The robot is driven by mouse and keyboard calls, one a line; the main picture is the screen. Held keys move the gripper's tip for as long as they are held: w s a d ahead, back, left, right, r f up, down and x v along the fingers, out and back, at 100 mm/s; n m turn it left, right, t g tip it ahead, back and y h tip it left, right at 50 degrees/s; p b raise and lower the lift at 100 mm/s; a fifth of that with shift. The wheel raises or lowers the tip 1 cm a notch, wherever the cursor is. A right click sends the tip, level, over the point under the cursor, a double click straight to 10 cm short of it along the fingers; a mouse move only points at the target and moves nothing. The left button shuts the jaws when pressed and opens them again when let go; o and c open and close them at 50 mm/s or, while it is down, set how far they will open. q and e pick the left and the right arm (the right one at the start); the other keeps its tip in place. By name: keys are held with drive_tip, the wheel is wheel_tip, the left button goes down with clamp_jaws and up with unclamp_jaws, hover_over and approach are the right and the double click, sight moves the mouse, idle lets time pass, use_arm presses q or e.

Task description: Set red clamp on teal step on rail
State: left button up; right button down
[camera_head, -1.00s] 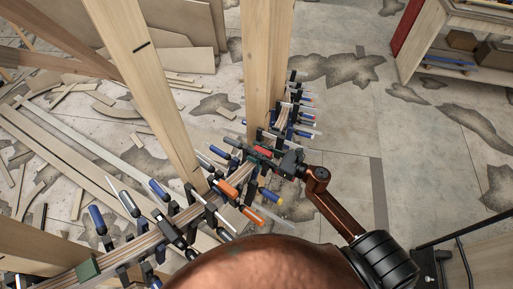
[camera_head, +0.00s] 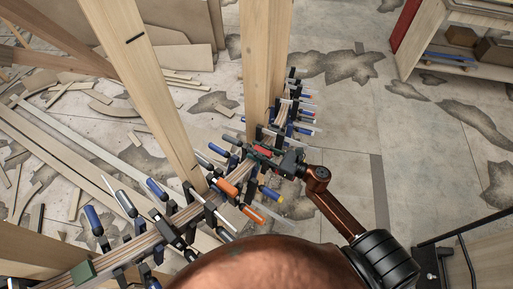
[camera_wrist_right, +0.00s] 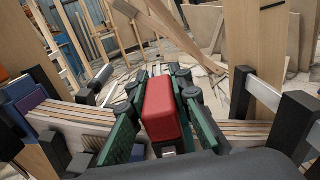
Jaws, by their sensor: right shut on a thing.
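The red clamp (camera_wrist_right: 165,108) shows its red handle upright between the green-faced fingers of my right gripper (camera_wrist_right: 163,115), in the right wrist view. In the head view my right gripper (camera_head: 270,157) is over the curved laminated rail, near the upright posts, with a bit of the clamp's red showing at its tip. The gripper is shut on the clamp. Whether the clamp touches the rail cannot be told. A dark teal block (camera_head: 85,271), which looks like the teal step, sits on the rail at the lower left. My left gripper is out of view.
Several blue and orange-handled clamps (camera_head: 228,187) line the rail (camera_head: 48,265) close to my gripper on both sides. Tall wooden posts (camera_head: 157,90) stand beside the rail. A wooden shelf unit (camera_head: 425,40) is at the upper right. Floor right of the rail is mostly clear.

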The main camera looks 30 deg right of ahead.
drive_tip(key=shift+f, duration=0.25)
drive_tip(key=c, duration=1.7)
unclamp_jaws()
drive_tip(key=shift+f, duration=0.1)
drive_tip(key=v, duration=1.2)
drive_tip(key=shift+a, duration=0.1)
